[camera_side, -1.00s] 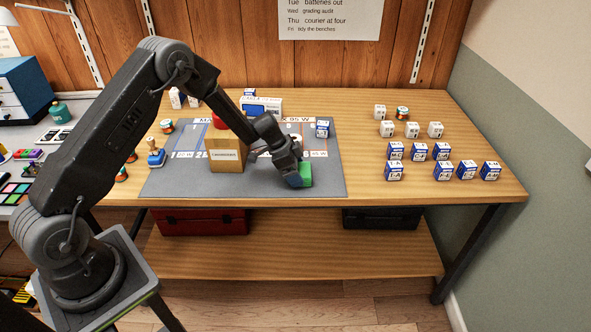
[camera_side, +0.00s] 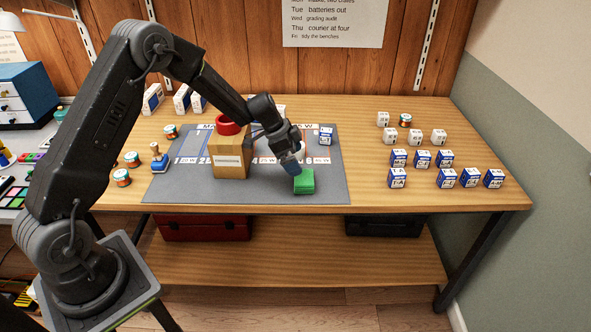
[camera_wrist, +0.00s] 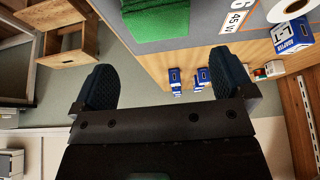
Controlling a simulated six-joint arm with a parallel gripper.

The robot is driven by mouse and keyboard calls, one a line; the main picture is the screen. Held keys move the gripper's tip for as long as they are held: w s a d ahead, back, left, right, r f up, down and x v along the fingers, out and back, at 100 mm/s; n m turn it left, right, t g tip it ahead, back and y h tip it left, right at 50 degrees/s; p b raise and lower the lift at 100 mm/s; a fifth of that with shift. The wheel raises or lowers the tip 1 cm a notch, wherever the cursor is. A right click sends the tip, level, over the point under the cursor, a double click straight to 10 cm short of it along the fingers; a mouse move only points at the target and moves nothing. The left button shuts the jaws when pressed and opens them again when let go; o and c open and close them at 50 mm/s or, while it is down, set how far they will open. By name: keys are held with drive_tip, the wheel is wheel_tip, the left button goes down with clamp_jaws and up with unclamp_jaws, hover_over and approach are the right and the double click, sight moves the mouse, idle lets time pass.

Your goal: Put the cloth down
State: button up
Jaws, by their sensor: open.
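The green cloth (camera_side: 304,182), a folded block, lies on the grey mat (camera_side: 215,191) near its front edge, right of the cardboard box. My gripper (camera_side: 293,166) is just above and behind the cloth in the side view. In the wrist view the cloth (camera_wrist: 155,20) is at the top, beyond the fingertips. My gripper (camera_wrist: 166,85) shows two dark fingers spread apart there, with nothing between them.
A cardboard box (camera_side: 230,160) with a red roll (camera_side: 228,125) on top stands left of my gripper. A stamp (camera_side: 158,158) stands at the mat's left. Several blue-and-white boxes (camera_side: 422,159) stand on the right. The bench front right of the mat is clear.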

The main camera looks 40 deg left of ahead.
drive_tip(key=s+d+r+n+y, duration=0.1)
drive_tip(key=s+d+r+n, duration=0.15)
drive_tip(key=s+r, duration=0.6)
drive_tip(key=s+d+r+n, duration=0.1)
drive_tip(key=s+d+r, duration=0.4)
drive_tip(key=r, duration=0.7)
drive_tip(key=s+r+n+t+y, duration=0.2)
drive_tip(key=s+n, duration=0.3)
drive_tip(key=s, duration=1.5)
drive_tip(key=shift+d+r+y, duration=0.15)
drive_tip(key=shift+r+y, duration=0.15)
